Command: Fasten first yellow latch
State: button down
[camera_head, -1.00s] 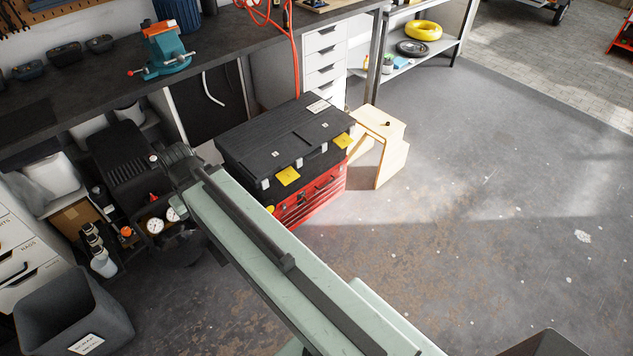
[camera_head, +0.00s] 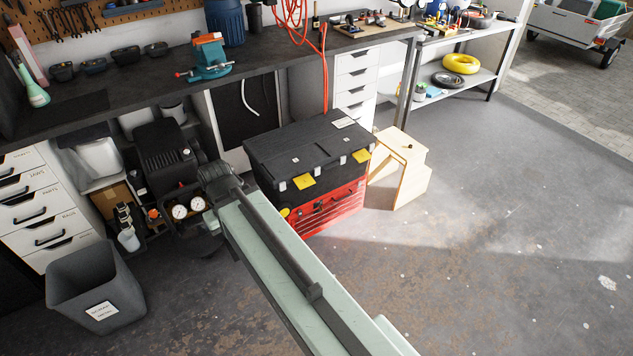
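The toolbox has a black lid (camera_head: 300,142) and a red drawer body (camera_head: 335,207), and stands on the floor in front of the workbench. Its lid looks shut. Two yellow latches show on the lid's front edge: one at the left (camera_head: 304,181) and one at the right (camera_head: 361,156). Both look tilted outward, but they are too small to tell whether they are fastened. A small yellow piece (camera_head: 285,212) shows low at the toolbox's left, partly hidden by my arm. My pale green arm crosses the foreground to a dark joint left of the toolbox. My gripper's fingers are not visible.
A wooden step stool (camera_head: 405,165) stands close to the toolbox's right. A black compressor with gauges (camera_head: 165,155) is at the left, near a grey bin (camera_head: 95,285). The dark workbench (camera_head: 270,55) runs behind. The floor at the right is clear.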

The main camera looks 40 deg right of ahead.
aim_at(303, 181)
jog(key=u, duration=0.1)
jog(key=i, duration=0.95)
jog(key=z, duration=0.05)
